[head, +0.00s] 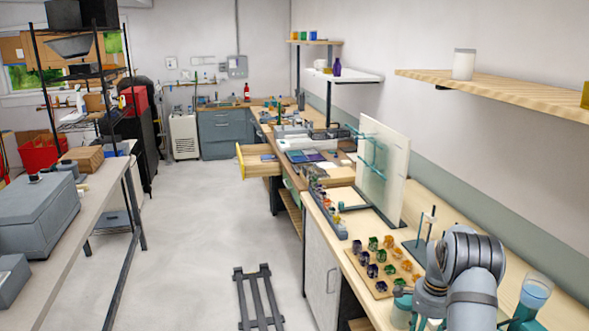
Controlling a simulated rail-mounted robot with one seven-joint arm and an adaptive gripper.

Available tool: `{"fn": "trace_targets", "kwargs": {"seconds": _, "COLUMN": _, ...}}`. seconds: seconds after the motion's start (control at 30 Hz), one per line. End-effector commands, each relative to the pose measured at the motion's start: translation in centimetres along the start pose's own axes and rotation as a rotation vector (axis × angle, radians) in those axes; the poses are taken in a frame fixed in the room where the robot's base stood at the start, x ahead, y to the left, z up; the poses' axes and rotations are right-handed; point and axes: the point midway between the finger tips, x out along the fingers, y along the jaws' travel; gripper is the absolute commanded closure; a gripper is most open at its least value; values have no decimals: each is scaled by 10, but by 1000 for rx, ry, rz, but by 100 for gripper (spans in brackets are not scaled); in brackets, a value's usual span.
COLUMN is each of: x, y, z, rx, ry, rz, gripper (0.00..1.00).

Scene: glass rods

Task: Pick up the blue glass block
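Several dark blue glass pieces sit on a wooden board on the near right bench, one of them at its left edge, a blue piece (372,271). They stand in rows with green and amber pieces and are small in the head view. Flat blue-violet pieces (298,157) also lie farther back on the bench. I cannot tell which of these, if any, is the blue glass block. My arm shows at the lower right, just right of the board. No gripper fingers can be made out.
A pale upright panel (385,165) with teal rods stands behind the board. A yellow wooden drawer (258,160) is open. A dark slatted stand (258,298) is on the otherwise clear middle floor.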

Motion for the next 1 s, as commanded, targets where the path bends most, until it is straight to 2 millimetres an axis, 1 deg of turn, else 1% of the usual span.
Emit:
{"fn": "trace_targets", "kwargs": {"seconds": 0.03, "x": 11, "y": 1, "z": 1, "rx": 0, "ry": -4, "rz": 5, "gripper": 50}}
{"fn": "trace_targets", "kwargs": {"seconds": 0.1, "x": 25, "y": 2, "z": 1, "rx": 0, "ry": -4, "rz": 5, "gripper": 50}}
{"fn": "trace_targets", "kwargs": {"seconds": 0.27, "x": 57, "y": 0, "z": 0, "rx": 1, "ry": 0, "rz": 0, "gripper": 50}}
{"fn": "trace_targets", "kwargs": {"seconds": 0.3, "x": 44, "y": -2, "z": -1, "rx": 0, "ry": 4, "rz": -6, "gripper": 50}}
{"fn": "trace_targets", "kwargs": {"seconds": 0.43, "x": 27, "y": -1, "z": -1, "rx": 0, "ry": 3, "rz": -4, "gripper": 50}}
{"fn": "trace_targets", "kwargs": {"seconds": 0.57, "x": 17, "y": 0, "z": 0, "rx": 1, "ry": 1, "rz": -2, "gripper": 50}}
{"fn": "trace_targets", "kwargs": {"seconds": 0.7, "x": 12, "y": 0, "z": 0, "rx": 0, "ry": 1, "rz": -1, "gripper": 50}}
{"fn": "trace_targets", "kwargs": {"seconds": 1.0, "x": 12, "y": 0, "z": 0, "rx": 0, "ry": 0, "rz": 0, "gripper": 50}}
